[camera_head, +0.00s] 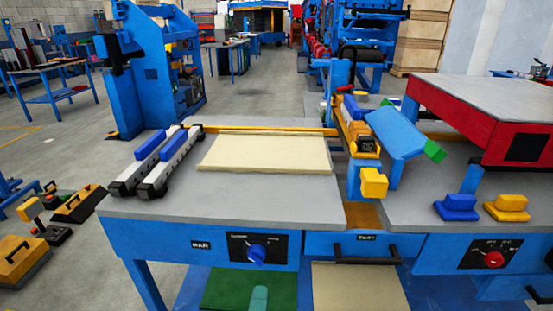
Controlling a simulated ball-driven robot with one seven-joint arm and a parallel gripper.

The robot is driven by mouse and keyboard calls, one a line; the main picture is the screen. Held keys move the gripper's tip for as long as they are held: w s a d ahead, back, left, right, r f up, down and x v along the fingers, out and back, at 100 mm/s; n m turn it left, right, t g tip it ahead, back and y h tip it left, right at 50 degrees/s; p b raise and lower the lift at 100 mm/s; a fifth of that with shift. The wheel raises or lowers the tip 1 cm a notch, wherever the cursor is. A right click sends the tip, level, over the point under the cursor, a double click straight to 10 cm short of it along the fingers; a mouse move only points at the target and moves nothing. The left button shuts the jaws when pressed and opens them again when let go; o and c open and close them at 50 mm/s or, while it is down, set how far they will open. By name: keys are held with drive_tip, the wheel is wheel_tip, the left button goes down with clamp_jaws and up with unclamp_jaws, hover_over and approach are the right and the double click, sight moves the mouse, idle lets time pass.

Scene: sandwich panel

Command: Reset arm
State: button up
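My gripper and arm do not show clearly in the head camera view. The task names no object. In front of me stands a blue-framed workbench with a grey top (240,207). A flat cream panel (266,153) lies on it, against an orange bar at the back. Two rails with blue blocks (160,158) lie side by side to the left of the panel. No gripper is seen near or touching any of these.
A blue and yellow machine head (372,135) stands right of the panel. A red-sided table (480,115) rises at the right. Blue (456,207) and yellow (507,208) blocks sit before it. Yellow tool boxes (25,262) lie at the left.

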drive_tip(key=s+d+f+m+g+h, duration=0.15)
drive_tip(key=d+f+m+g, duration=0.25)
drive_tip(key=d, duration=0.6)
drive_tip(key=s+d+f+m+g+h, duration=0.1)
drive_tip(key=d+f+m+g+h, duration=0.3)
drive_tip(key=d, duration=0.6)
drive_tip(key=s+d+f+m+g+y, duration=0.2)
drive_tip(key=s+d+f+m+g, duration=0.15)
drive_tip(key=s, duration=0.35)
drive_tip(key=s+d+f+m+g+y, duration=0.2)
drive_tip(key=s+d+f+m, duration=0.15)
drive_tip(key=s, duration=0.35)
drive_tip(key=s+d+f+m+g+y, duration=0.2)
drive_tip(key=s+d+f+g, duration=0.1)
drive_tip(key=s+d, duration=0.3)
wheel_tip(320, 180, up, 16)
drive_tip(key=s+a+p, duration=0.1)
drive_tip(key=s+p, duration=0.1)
drive_tip(key=p, duration=1.4)
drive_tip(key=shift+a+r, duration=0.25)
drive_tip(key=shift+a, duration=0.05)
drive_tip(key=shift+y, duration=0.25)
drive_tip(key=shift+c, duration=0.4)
